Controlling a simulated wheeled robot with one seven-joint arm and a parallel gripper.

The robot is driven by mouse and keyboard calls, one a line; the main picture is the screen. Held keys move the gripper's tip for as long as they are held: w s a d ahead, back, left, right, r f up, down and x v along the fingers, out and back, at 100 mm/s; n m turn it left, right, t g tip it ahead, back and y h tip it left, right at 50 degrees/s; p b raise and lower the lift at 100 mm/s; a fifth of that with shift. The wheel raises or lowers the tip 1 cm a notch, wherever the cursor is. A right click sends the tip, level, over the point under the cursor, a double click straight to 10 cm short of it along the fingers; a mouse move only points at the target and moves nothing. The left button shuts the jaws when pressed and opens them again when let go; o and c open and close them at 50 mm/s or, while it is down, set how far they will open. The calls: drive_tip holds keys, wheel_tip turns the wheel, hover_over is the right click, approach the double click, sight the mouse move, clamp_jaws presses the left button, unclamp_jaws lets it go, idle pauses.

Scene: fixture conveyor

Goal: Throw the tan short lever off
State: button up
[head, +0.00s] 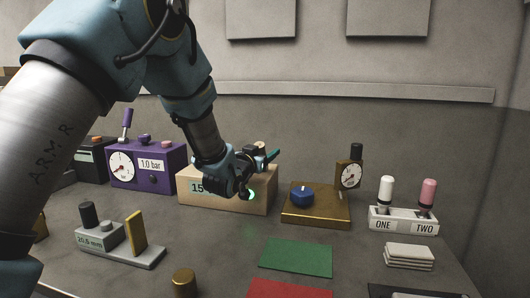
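A tan box (225,203) with a label that reads "15" at its visible start stands in the middle of the table. My gripper (259,172) is in front of its upper right part and hides much of its face and top. A small pale tan piece (260,146) shows just above my gripper; I cannot tell whether it is the lever's end. A green glow (252,195) shows beside the gripper's lower part. The short lever is not clearly seen, nor its position. I cannot tell whether the fingers are open or touch anything.
A purple gauge box (160,177) with a lever stands left. A brass-coloured base (315,217) with a blue knob (302,196) stands right, a small gauge (349,175) behind it. A ONE/TWO switch block (403,219) is far right. A green mat (296,258) lies in front.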

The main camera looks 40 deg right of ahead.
clamp_jaws()
idle(1.2)
